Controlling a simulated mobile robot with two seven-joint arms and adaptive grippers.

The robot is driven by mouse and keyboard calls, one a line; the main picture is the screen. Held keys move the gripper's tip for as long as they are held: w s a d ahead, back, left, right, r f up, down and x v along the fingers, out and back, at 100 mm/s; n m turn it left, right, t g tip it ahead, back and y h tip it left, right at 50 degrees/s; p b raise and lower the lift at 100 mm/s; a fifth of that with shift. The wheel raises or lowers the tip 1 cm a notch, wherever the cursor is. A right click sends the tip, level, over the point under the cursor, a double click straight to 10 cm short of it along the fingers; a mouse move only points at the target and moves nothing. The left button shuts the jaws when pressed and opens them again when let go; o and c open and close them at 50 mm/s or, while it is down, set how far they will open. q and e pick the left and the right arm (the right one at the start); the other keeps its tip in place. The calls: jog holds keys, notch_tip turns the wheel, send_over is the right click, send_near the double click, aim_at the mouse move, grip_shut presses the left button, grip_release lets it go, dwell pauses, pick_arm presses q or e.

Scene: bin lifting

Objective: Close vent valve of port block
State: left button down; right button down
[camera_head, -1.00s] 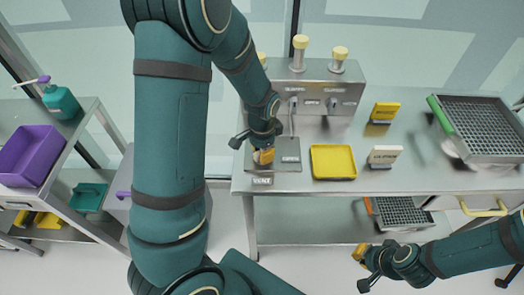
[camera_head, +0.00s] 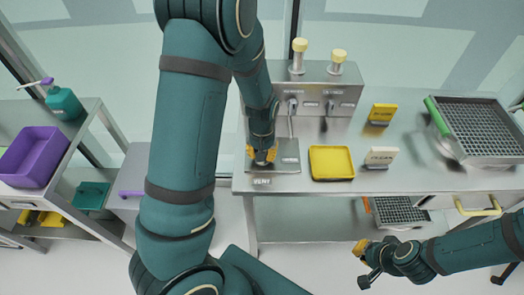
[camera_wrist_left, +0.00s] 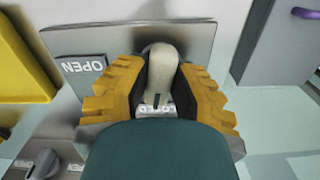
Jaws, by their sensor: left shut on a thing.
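The vent valve's pale handle (camera_wrist_left: 162,72) stands between the two yellow fingers of my left gripper (camera_wrist_left: 165,95) in the left wrist view. The fingers are shut on it from both sides. The handle rises from a metal plate (camera_wrist_left: 110,40), with an OPEN label (camera_wrist_left: 84,65) to its left and a partly hidden label between the fingers. In the head view my left gripper (camera_head: 261,157) is over the plate (camera_head: 287,165) in front of the port block (camera_head: 315,92). My right gripper (camera_head: 361,250) hangs in front of the bench, away from the valve; its finger opening is unclear.
A mesh basket (camera_head: 480,112) stands at the bench's right. A purple bin (camera_head: 32,157) is on the left cart.

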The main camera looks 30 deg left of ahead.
pick_arm(q)
jog(key=shift+s+n+p, duration=0.1)
jog(key=shift+n+p, duration=0.25)
jog(key=shift+n, duration=0.65)
jog(key=c, duration=0.8)
grip_release()
notch_tip(320, 180, up, 12)
jog(key=shift+f, duration=0.1)
